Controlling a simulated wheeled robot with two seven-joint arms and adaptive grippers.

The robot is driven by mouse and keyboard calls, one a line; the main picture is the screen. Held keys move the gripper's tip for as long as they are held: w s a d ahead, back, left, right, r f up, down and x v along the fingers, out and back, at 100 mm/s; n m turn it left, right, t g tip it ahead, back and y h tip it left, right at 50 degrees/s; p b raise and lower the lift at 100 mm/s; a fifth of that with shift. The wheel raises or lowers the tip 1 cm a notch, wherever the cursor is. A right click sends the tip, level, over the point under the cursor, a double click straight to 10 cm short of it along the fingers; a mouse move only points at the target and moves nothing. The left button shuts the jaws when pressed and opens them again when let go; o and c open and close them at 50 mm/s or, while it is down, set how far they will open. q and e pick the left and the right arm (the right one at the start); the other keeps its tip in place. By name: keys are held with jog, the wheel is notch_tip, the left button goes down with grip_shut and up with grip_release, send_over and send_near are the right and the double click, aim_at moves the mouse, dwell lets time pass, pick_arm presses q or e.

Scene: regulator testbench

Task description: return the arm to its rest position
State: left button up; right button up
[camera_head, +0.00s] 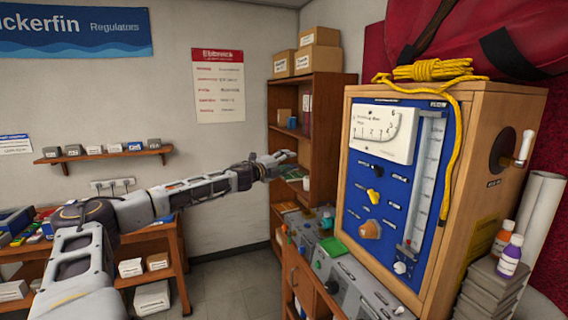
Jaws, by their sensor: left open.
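My left arm comes in from the lower left and stretches across the picture toward the shelf. My left gripper (287,164) is open and empty, held in the air in front of the wooden shelf. It is left of the testbench cabinet (393,190) with the blue panel and apart from it. My right gripper does not show.
The wooden shelf (326,105) carries boxes (318,37) on top. A low bench (335,282) with small devices runs in front of the cabinet. A yellow rope (447,140) hangs over the cabinet. A side table (178,255) stands at left. The floor (235,285) between is clear.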

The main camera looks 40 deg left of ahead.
pick_arm(q)
jog(key=shift+a+f, duration=0.1)
jog(key=shift+a, duration=0.25)
dwell(0.4)
jog(key=shift+n, duration=0.3)
